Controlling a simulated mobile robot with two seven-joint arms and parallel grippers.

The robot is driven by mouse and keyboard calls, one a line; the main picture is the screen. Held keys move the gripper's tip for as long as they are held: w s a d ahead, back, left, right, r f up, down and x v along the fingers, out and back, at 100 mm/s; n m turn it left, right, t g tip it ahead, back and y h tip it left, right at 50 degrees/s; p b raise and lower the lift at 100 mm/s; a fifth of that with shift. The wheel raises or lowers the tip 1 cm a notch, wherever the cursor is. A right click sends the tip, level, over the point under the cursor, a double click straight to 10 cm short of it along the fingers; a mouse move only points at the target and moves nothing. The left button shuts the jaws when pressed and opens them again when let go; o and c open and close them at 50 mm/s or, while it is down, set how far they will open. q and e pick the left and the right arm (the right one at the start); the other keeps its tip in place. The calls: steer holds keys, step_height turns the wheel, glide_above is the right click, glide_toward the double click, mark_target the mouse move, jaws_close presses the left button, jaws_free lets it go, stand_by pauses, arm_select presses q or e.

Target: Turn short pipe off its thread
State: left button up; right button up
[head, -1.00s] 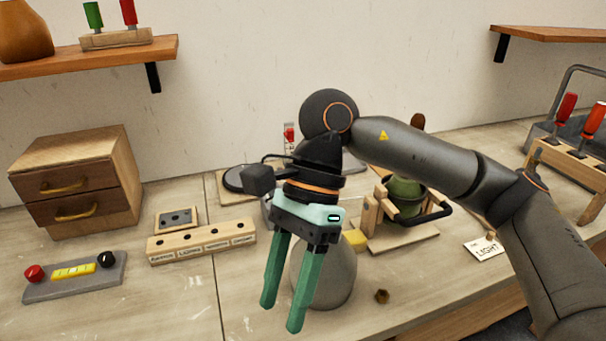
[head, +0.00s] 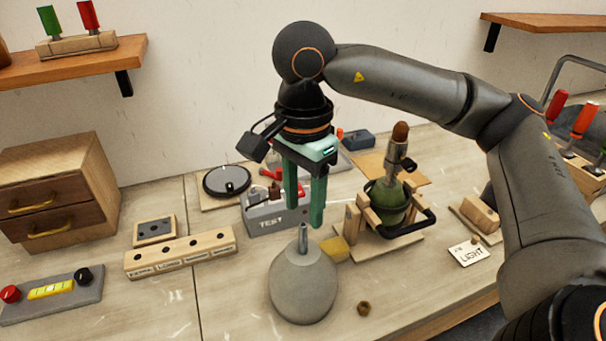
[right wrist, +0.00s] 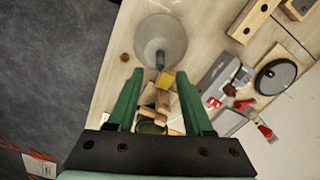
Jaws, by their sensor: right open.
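A short grey pipe (head: 303,238) stands upright from the top of a rounded grey lamp base (head: 303,287) on the bench. In the right wrist view the pipe (right wrist: 160,60) and base (right wrist: 158,36) lie ahead of my fingers. My right gripper (head: 304,212) is open and empty, pointing down, with its green fingers just above the pipe's top in the head view. Whether the fingertips are exactly over it, I cannot tell. A green lamp body (head: 388,202) sits in a wooden clamp, with a metal fitting and brown tip upright on it. My left gripper is not in view.
A grey test box (head: 274,219) stands behind the base, and a yellow block (head: 335,250) sits beside it. A small brass nut (head: 364,308) lies at front right. A wooden strip with holes (head: 180,253) lies left. Bench between strip and base is clear.

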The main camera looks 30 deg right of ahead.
mark_target(304, 224)
step_height(304, 224, down, 6)
steer(key=shift+f, duration=0.25)
jaws_close()
stand_by(0.5)
stand_by(0.5)
